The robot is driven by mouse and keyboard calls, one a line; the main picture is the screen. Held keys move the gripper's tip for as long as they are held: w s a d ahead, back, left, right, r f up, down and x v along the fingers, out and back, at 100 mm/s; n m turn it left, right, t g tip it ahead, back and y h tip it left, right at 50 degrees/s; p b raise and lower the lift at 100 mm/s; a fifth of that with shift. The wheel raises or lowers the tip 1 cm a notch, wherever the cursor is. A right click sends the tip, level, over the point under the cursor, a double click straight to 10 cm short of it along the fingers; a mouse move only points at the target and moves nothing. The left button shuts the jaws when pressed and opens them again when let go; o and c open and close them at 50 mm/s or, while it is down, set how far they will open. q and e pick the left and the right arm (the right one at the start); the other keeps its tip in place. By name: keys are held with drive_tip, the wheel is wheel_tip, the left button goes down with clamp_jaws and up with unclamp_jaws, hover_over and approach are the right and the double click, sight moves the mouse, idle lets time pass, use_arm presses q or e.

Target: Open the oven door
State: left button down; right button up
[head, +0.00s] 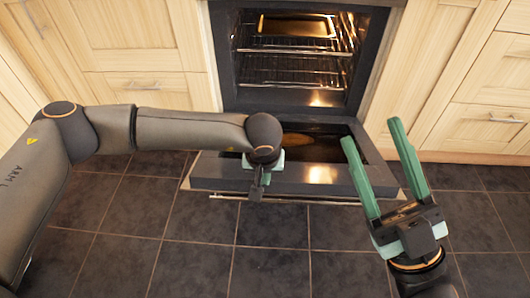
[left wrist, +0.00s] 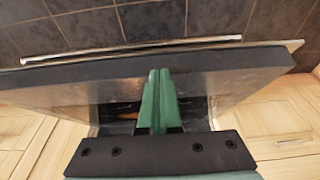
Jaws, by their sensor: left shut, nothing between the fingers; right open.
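The oven (head: 296,60) stands open in the head view, with its door (head: 213,170) folded down to about level in front of the cavity. The door's handle bar (head: 300,202) runs along its outer edge; the bar also shows at the far side of the door in the left wrist view (left wrist: 130,49). My left gripper (head: 272,165) is over the door, partly hidden by its own arm. In the left wrist view its green fingers (left wrist: 159,75) are together and empty over the door. My right gripper (head: 371,134) is open and empty, at the door's right end.
Inside the oven are wire racks (head: 290,70) and a tray (head: 297,26). Pale wooden cabinets (head: 130,45) flank the oven on both sides. The dark tiled floor (head: 200,245) in front is clear.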

use_arm(q)
drive_tip(key=s+f, duration=0.2)
drive_tip(key=f, duration=0.5)
drive_tip(key=s+f, duration=0.2)
drive_tip(key=f, duration=0.5)
drive_tip(key=shift+s, duration=0.35)
drive_tip(key=shift+r, duration=0.1)
drive_tip(key=p+v, duration=0.5)
drive_tip(key=v, duration=0.7)
drive_tip(key=shift+r, duration=0.25)
use_arm(e)
wheel_tip(320, 180, up, 6)
drive_tip(key=shift+s+d, duration=0.2)
drive_tip(key=shift+d, duration=0.2)
drive_tip(key=shift+r+m, duration=0.15)
drive_tip(key=shift+m, duration=0.15)
use_arm(q)
drive_tip(key=shift+s, duration=0.1)
